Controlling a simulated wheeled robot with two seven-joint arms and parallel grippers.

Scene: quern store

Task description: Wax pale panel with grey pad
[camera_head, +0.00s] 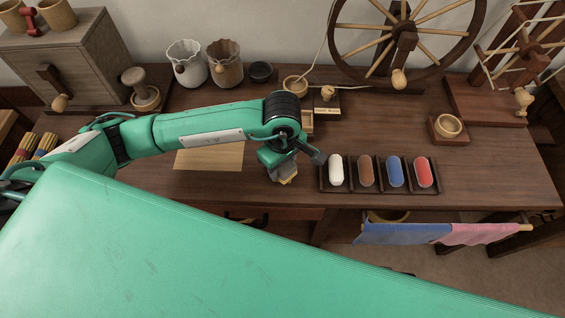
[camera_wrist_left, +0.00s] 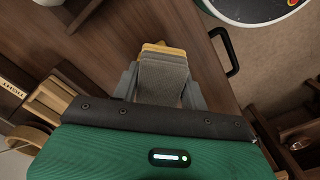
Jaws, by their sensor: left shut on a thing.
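The pale panel (camera_head: 208,158) is a flat light-wood board lying on the brown table, left of centre and partly under my left forearm. My left gripper (camera_head: 284,170) is right of the panel, near the table's front edge, and is shut on the grey pad. In the left wrist view the grey pad (camera_wrist_left: 163,72), with a tan-yellow edge, sits between the fingers (camera_wrist_left: 160,85). In the head view only a small yellowish end of it (camera_head: 289,180) shows below the fingers. The pad appears apart from the panel. My right gripper is not in view.
A dark tray (camera_head: 379,190) with white, brown, blue and red rounded blocks is just right of the left gripper. Small wooden boxes (camera_head: 307,122) and a bowl (camera_head: 295,85) stand behind it. A spinning wheel (camera_head: 403,38) stands at the back. Cloths (camera_head: 402,233) hang in front.

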